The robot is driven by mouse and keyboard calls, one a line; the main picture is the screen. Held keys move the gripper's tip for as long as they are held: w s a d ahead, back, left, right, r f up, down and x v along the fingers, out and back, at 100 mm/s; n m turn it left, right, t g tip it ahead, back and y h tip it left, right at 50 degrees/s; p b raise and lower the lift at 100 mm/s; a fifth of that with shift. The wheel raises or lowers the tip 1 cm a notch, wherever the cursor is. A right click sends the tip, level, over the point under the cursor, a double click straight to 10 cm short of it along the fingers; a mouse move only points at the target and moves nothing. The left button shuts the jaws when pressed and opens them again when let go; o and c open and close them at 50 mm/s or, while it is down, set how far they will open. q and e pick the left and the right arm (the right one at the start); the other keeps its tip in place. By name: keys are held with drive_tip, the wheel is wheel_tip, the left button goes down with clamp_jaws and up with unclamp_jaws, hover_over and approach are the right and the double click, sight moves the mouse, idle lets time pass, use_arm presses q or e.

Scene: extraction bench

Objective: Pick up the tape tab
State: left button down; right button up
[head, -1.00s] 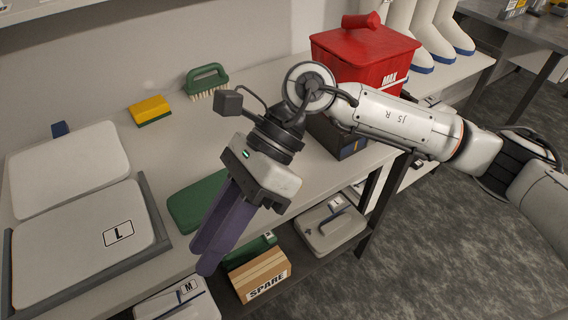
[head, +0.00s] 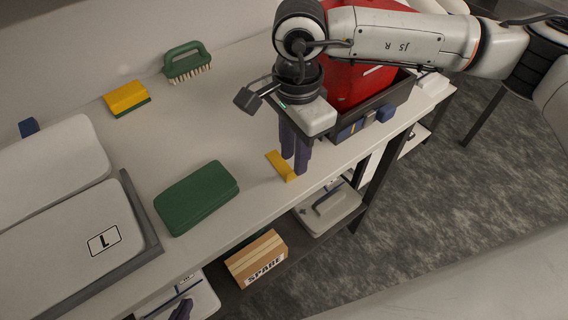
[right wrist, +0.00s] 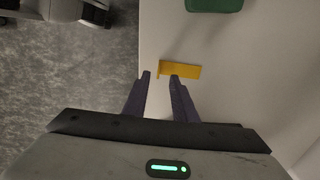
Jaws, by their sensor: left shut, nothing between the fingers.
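The tape tab (head: 279,164) is a small yellow strip on the bench top near its front edge. It also shows in the right wrist view (right wrist: 188,71), just beyond the fingertips. My right gripper (head: 295,165) points down at the tab, its purple fingers apart and empty. In the right wrist view (right wrist: 161,76), one finger overlaps the tab's near edge and the other is left of it; contact cannot be told. My left gripper (head: 181,311) shows only as dark purple fingertips at the bottom edge, shut and away from the tab.
A green pad (head: 197,198) lies left of the tab. A dark tray (head: 389,98) with a red container (head: 350,75) stands close behind the right gripper. A yellow sponge (head: 126,98) and green brush (head: 188,64) are further back. A SPARE box (head: 257,258) sits on the lower shelf.

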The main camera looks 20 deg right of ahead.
sight(281, 161)
drive_tip(key=shift+s+f, duration=0.2)
drive_tip(key=shift+f, duration=1.55)
clamp_jaws()
